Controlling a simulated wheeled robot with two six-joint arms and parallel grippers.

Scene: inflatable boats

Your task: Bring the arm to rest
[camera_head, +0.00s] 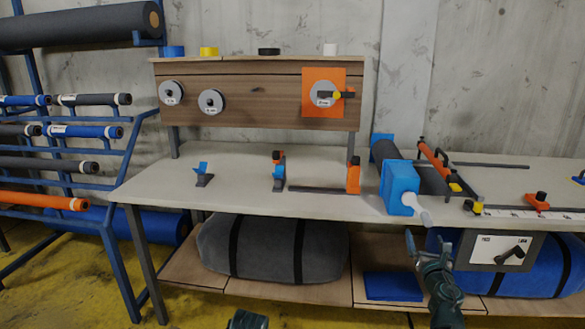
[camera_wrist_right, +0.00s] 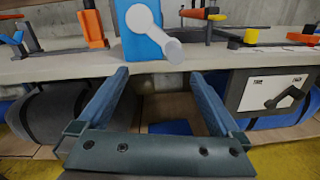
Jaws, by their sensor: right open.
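My right gripper (camera_head: 427,240) is in front of the workbench's front edge, below the blue crank box. In the right wrist view my right gripper (camera_wrist_right: 160,76) shows two fingers spread wide with nothing between them. The bench edge and the box's white crank lie beyond the fingertips, and I see no contact. A small dark green part of mine, likely the left gripper (camera_head: 247,320), shows at the bottom edge of the head view. Most of it is cut off, so its jaws cannot be read.
The workbench (camera_head: 250,190) carries clamps, a blue crank box (camera_head: 398,187) and a roller. A panel with a handle (camera_head: 493,250) hangs under its right part. A grey bundle (camera_head: 265,248) and blue pad (camera_head: 392,286) lie on the lower shelf. A roll rack (camera_head: 117,170) stands left.

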